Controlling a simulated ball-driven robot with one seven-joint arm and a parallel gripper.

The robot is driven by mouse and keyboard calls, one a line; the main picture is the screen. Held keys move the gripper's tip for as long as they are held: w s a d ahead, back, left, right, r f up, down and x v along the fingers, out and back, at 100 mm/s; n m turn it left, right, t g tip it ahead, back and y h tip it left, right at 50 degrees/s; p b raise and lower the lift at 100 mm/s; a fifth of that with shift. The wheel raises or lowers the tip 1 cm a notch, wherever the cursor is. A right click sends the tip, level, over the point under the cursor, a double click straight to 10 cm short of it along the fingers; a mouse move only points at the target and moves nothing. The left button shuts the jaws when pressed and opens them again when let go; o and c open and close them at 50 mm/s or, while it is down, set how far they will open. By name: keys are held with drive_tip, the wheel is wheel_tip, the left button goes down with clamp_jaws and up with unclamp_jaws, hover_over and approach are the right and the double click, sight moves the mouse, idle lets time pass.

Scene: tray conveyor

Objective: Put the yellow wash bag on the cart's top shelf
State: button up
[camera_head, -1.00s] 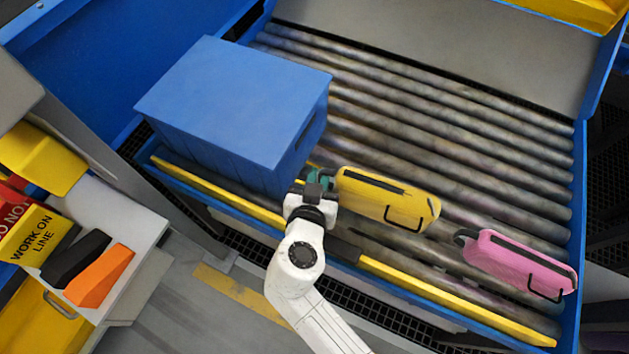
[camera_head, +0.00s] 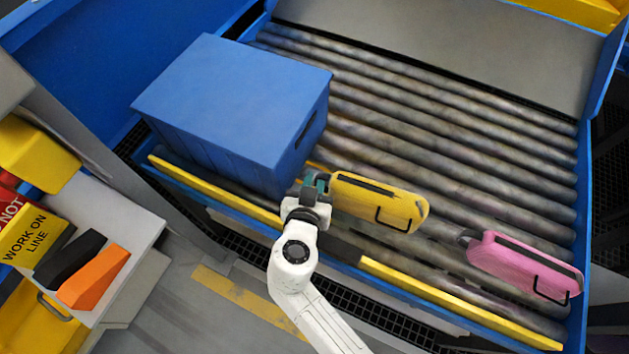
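The yellow wash bag (camera_head: 378,203) lies on the conveyor rollers in the middle, right of the blue crate. It has a dark zip strip on top and a black wire handle on its near side. My gripper (camera_head: 316,183), with teal fingertips, is at the bag's left end, between bag and crate. It appears shut on that end; the exact contact is small and partly hidden. The bag still lies low over the rollers. The cart's top shelf cannot be made out for certain; a pale surface (camera_head: 128,218) stands at the left.
A big blue crate (camera_head: 235,100) stands close behind and left of my gripper. A pink bag (camera_head: 525,264) lies to the right on the rollers. A yellow-black rail (camera_head: 450,300) runs along the conveyor's front edge. Black and orange items (camera_head: 93,276) lie on the pale surface.

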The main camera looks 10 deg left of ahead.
drive_tip(key=o, duration=0.4)
drive_tip(key=shift+r+p, duration=0.1)
drive_tip(key=shift+p, duration=0.5)
